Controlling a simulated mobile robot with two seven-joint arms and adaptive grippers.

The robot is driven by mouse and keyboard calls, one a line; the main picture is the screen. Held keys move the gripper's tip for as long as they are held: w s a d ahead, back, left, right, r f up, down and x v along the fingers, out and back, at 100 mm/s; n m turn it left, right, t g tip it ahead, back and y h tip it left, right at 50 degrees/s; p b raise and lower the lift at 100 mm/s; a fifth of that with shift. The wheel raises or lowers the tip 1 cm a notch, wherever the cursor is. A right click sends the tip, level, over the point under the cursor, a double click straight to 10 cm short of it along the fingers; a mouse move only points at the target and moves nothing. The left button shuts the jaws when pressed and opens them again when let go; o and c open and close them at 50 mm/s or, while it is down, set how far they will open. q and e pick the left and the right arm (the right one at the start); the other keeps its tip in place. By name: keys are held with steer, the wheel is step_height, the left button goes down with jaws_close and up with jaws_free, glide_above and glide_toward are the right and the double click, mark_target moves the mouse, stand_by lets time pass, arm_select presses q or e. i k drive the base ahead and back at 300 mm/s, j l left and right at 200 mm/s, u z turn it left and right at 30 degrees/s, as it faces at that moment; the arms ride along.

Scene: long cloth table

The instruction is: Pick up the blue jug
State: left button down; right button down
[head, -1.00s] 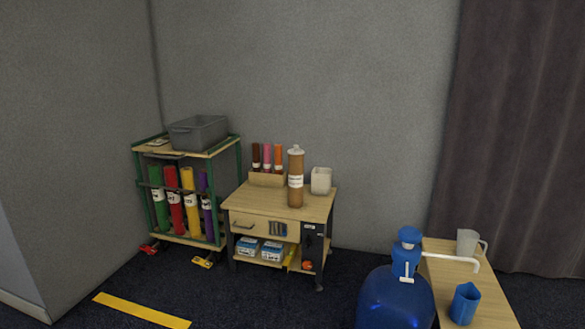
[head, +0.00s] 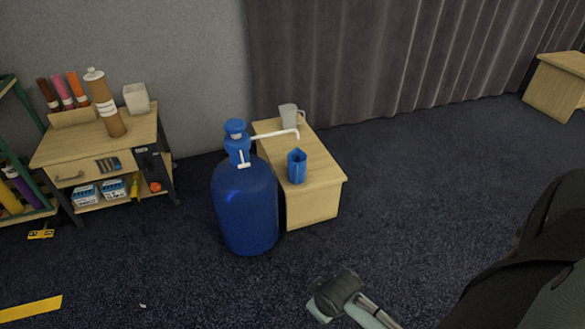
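The blue jug (head: 297,167) stands upright on a low wooden table (head: 315,205) in the middle of the head view. It is near the table's front left side, just right of a large blue water bottle (head: 246,205) with a pump. The pump's white spout reaches over the table behind the jug. Part of my own arm shows at the bottom right, well apart from the jug. I see no gripper fingers in this view.
A grey-white jug (head: 290,116) stands farther back on the same table. A wooden cart (head: 95,150) with tubes and boxes is at the left. Dark carpet right of the table is clear, up to a wooden box (head: 556,85) by the curtain.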

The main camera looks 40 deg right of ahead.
mark_target(297, 158)
steer(key=i+l, duration=0.1)
steer(key=l, duration=0.35)
steer(key=i+l+z, duration=0.15)
steer(key=l, duration=0.25)
steer(key=i+l, duration=0.15)
steer(key=l, duration=0.25)
steer(key=i+l+z, duration=0.1)
steer(key=l, duration=0.35)
steer(key=i+l+z, duration=0.1)
steer(key=l, duration=0.3)
steer(key=i+l, duration=0.25)
steer(key=i+l+z, duration=0.1)
steer(key=l, duration=0.4)
steer(key=i, duration=0.05)
